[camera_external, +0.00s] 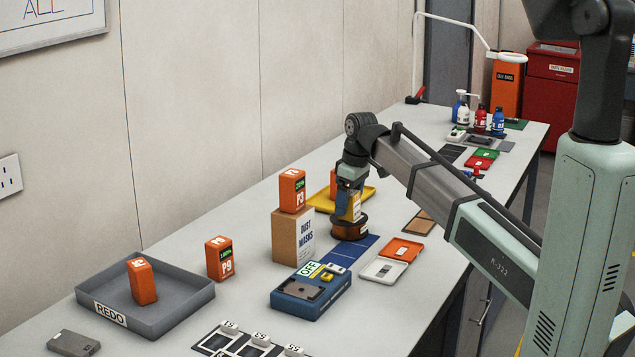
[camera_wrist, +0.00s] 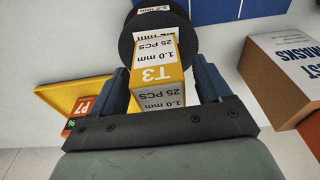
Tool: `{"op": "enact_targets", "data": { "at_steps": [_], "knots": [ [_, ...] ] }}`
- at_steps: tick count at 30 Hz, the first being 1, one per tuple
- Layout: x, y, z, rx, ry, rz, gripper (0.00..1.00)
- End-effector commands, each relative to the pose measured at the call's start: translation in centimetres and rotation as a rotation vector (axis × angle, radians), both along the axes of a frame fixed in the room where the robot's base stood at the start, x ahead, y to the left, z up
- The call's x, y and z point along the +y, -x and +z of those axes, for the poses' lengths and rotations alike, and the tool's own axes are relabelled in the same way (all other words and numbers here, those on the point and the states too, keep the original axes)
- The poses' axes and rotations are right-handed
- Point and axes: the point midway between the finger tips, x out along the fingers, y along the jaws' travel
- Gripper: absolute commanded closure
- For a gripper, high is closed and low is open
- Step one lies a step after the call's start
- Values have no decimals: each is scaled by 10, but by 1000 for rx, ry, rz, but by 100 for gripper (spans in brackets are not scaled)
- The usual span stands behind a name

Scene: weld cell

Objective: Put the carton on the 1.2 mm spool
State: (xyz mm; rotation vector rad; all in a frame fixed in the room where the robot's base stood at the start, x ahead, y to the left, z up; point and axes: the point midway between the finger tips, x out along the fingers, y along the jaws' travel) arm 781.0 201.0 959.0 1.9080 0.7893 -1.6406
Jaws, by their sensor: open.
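The carton (camera_external: 354,207) is a small yellow and white box; in the wrist view the carton (camera_wrist: 160,70) reads T3, 1.0 mm and 25 PCS. It appears to stand upright on the spool (camera_external: 349,231), which is round, dark and copper-brown. In the wrist view the spool (camera_wrist: 130,45) is a black disc behind the carton, with a white label partly cut off; I cannot read its size fully. My gripper (camera_external: 351,187) is open and points down, and in the wrist view its blue fingers (camera_wrist: 162,88) stand on both sides of the carton. Finger contact is unclear.
A yellow tray (camera_external: 322,204) with an orange battery lies behind the spool. A DUST MASKS box (camera_external: 293,240) with an orange P3 battery (camera_external: 292,192) on top stands close at left. A blue charger (camera_external: 309,297) and a white-and-orange case (camera_external: 385,268) lie in front.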

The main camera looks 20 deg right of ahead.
Motion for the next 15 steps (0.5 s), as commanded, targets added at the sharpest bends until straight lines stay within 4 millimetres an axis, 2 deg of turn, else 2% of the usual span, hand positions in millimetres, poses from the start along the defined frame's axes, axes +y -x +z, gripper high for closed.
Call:
{"op": "enact_targets", "data": {
  "at_steps": [8, 15],
  "knots": [
    [0, 0, 4, -1, -1, 0, 22],
    [-3, 2, 34, -2, -1, 0, 22]
  ]
}}
